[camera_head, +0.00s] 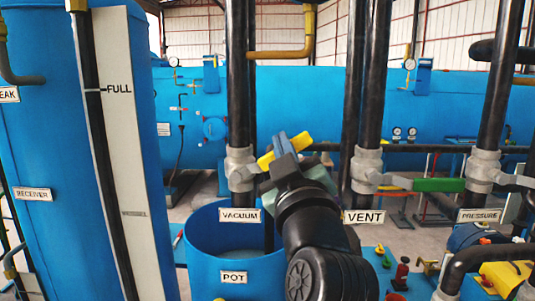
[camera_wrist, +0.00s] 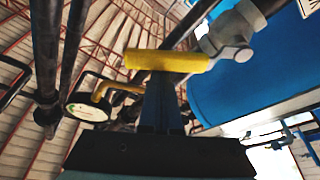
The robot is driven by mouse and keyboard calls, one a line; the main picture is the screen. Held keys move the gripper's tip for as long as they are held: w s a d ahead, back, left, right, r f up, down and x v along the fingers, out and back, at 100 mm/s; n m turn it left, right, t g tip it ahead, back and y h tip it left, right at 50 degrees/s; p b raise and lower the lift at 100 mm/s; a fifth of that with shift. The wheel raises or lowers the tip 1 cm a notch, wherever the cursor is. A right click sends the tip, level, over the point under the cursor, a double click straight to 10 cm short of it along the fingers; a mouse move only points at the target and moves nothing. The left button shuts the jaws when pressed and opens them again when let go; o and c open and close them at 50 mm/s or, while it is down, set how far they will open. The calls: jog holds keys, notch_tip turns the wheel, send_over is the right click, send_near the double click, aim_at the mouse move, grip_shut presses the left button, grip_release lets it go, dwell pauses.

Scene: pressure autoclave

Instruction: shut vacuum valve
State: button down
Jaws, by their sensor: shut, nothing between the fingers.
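The vacuum valve (camera_head: 241,164) is a grey body on a black vertical pipe, above the VACUUM sign (camera_head: 240,215). Its yellow handle (camera_head: 301,142) points right and slightly up in the head view. My gripper (camera_head: 282,143) is in front of the handle and hides its middle part. In the wrist view the yellow handle (camera_wrist: 167,61) lies across the tips of my shut blue fingers (camera_wrist: 160,95). The fingers look very close to it or touching; contact is unclear. The grey valve body (camera_wrist: 233,38) shows at upper right there.
The blue pot (camera_head: 207,264) stands below the valve. To the right are the vent valve with a green handle (camera_head: 438,185) and the pressure valve (camera_head: 483,170). The receiver tank (camera_head: 30,145) stands at left. A large blue horizontal vessel (camera_head: 290,95) lies behind the vertical pipes.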

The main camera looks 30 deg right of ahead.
notch_tip(320, 180, down, 6)
jog(key=s+d+m+g+h+b, duration=0.1)
jog(key=d+m+h+b, duration=0.1)
jog(key=m, duration=0.5)
jog(key=shift+s+d+r+h+b, duration=0.2)
jog(key=shift+h+b, duration=0.4)
jog(key=shift+b, duration=0.75)
jog(key=shift+f, duration=0.1)
notch_tip(320, 180, up, 5)
jog(key=p, duration=0.4)
jog(key=shift+w+f, duration=0.1)
jog(key=f+b+v, duration=0.1)
jog(key=b+v, duration=0.3)
jog(key=v, duration=0.5)
jog(key=s+a+r+n+t+y, duration=0.2)
jog(key=s+a+r+t+y, duration=0.1)
jog(key=a, duration=0.9)
jog(key=s+a+r+n+t+y, duration=0.2)
jog(key=a+r+t+y, duration=0.3)
jog(key=a+r+y, duration=0.3)
jog(key=a, duration=0.4)
jog(key=shift+s+r+n+t, duration=0.3)
jog(key=shift+s+n, duration=0.05)
jog(key=shift+n, duration=0.05)
